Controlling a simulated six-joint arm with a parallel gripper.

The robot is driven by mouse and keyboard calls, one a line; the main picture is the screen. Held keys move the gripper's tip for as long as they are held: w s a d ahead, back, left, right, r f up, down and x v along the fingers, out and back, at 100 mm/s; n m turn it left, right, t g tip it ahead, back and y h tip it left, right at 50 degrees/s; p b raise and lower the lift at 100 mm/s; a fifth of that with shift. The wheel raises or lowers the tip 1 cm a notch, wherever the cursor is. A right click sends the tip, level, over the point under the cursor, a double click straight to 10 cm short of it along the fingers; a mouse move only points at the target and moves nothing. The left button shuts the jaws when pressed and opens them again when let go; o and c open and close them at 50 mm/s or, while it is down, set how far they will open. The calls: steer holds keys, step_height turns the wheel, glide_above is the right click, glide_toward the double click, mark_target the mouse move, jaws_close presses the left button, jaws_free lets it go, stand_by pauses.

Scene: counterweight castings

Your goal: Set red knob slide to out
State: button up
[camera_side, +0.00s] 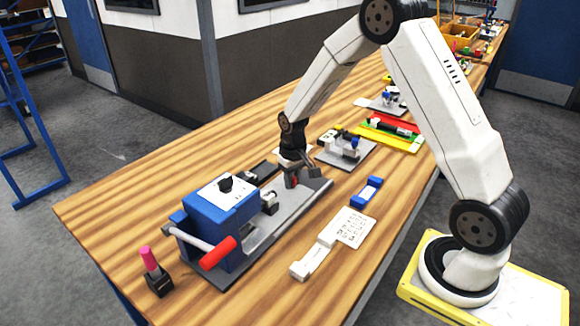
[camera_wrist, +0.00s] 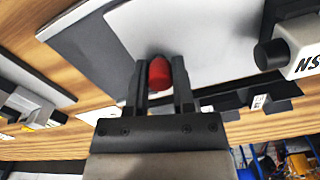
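The red knob (camera_wrist: 158,76) is a rounded red piece between the two fingers of my gripper (camera_wrist: 160,85) in the wrist view. The fingers stand close on both its sides, and it fills the gap between them. In the side view my gripper (camera_side: 297,178) is low over the far right end of the long grey slide bed (camera_side: 290,210), with a bit of red showing between its dark fingers. The knob's base and the slide under it are mostly hidden by the gripper.
A blue box (camera_side: 215,222) with a black-knobbed white top and a red-gripped lever (camera_side: 218,252) stands at the bed's left end. A pink-topped stand (camera_side: 155,270), white keypad piece (camera_side: 350,229) and blue-and-white block (camera_side: 366,192) lie nearby. Another fixture (camera_side: 346,148) stands behind.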

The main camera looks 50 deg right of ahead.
jaws_close()
stand_by(1.1)
